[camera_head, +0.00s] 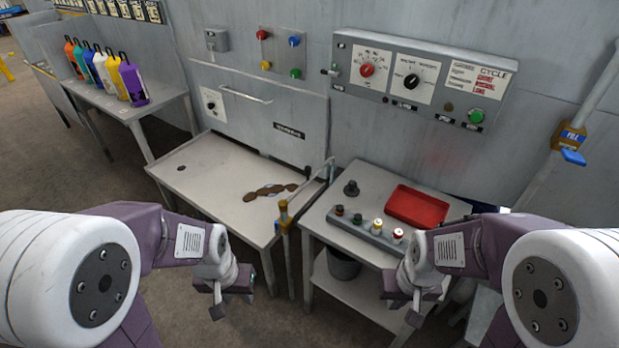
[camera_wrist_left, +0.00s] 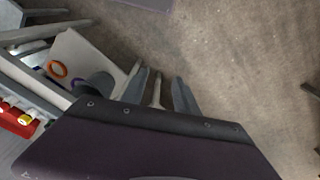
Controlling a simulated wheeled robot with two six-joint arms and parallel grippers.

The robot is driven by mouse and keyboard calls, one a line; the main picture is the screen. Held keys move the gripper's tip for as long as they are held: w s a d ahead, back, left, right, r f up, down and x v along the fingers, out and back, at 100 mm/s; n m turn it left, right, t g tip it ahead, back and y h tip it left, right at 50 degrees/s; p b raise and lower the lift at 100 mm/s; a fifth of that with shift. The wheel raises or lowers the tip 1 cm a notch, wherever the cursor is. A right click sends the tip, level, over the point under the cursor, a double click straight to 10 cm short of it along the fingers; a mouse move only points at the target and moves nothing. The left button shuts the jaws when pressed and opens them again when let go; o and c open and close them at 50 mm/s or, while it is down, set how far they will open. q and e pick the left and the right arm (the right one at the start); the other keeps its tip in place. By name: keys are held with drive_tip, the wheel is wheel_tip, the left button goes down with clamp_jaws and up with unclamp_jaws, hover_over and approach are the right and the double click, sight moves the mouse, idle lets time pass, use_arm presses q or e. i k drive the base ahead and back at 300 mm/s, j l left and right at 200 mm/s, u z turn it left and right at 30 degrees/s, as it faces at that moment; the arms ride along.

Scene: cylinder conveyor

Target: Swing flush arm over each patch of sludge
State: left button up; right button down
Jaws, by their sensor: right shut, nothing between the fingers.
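A pale work table (camera_head: 200,160) has a line of brown sludge patches (camera_head: 270,190) near its right side, the patches close together. The flush arm (camera_head: 310,182) is a thin grey pipe on a post at the table's right front corner, with a yellow handle (camera_head: 284,215); its tip points up and back, right of the patches. My left gripper (camera_head: 232,303) hangs in front of and below the table, apart from the handle. The left wrist view shows its fingers (camera_wrist_left: 160,92) spread, a pale rod visible between them. My right gripper (camera_head: 402,308) is shut and empty before the right-hand cart.
The right-hand cart (camera_head: 330,228) carries a red tray (camera_head: 417,206) and a button strip (camera_head: 365,235). A dark bucket (camera_head: 344,264) sits below. A control panel (camera_head: 420,80) is on the wall. Several coloured bottles (camera_head: 105,72) stand on a bench at the left.

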sight(284, 204)
drive_tip(key=i+z, duration=0.45)
drive_tip(key=i+j+z, duration=0.15)
drive_tip(key=z, duration=0.35)
drive_tip(key=i, duration=0.05)
